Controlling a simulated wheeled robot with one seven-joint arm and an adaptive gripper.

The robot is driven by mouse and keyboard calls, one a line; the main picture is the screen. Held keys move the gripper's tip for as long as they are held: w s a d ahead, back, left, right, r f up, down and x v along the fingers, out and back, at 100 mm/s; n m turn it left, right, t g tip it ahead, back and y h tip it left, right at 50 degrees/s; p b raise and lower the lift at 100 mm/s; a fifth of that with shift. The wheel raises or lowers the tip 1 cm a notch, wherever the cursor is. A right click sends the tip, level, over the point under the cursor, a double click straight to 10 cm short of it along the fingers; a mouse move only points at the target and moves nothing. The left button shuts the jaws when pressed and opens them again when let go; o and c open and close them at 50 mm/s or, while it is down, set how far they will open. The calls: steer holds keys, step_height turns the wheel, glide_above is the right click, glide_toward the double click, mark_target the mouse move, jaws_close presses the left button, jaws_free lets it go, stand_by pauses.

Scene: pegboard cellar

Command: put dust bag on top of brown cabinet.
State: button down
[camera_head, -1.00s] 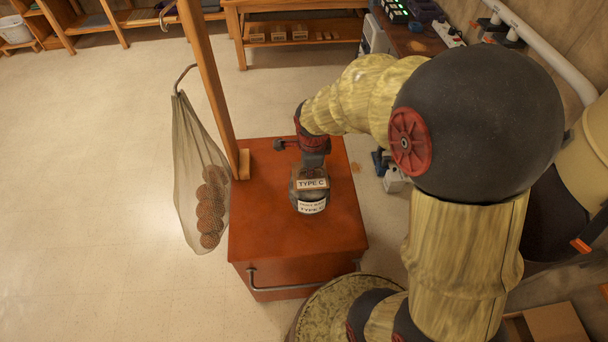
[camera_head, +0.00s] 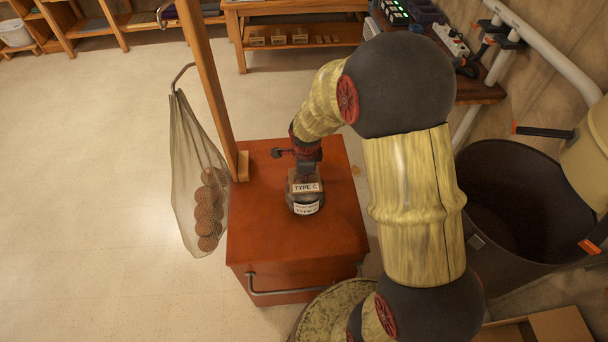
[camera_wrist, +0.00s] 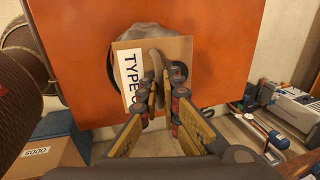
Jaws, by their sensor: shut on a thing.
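The dust bag (camera_head: 305,206) is a grey, rounded bag with a flat cardboard collar labelled "TYPE C". My gripper (camera_head: 306,176) is above it, and in the wrist view my gripper (camera_wrist: 161,98) is shut on the collar of the dust bag (camera_wrist: 188,50). The brown cabinet (camera_head: 270,245) is a reddish-brown box with a flat top and a metal handle at its near side. The bag is over the middle of the cabinet top; I cannot tell whether its underside touches. The cabinet top (camera_wrist: 70,60) fills much of the wrist view behind the bag.
A wooden post (camera_head: 207,85) rises at the cabinet's left edge, with a net bag of brown balls (camera_head: 208,205) hanging beside it. A dark round bin (camera_head: 520,205) stands to the right. Open floor (camera_head: 90,200) lies to the left.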

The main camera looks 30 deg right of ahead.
steer(key=shift+f, duration=0.15)
steer(key=c, duration=2)
jaws_free()
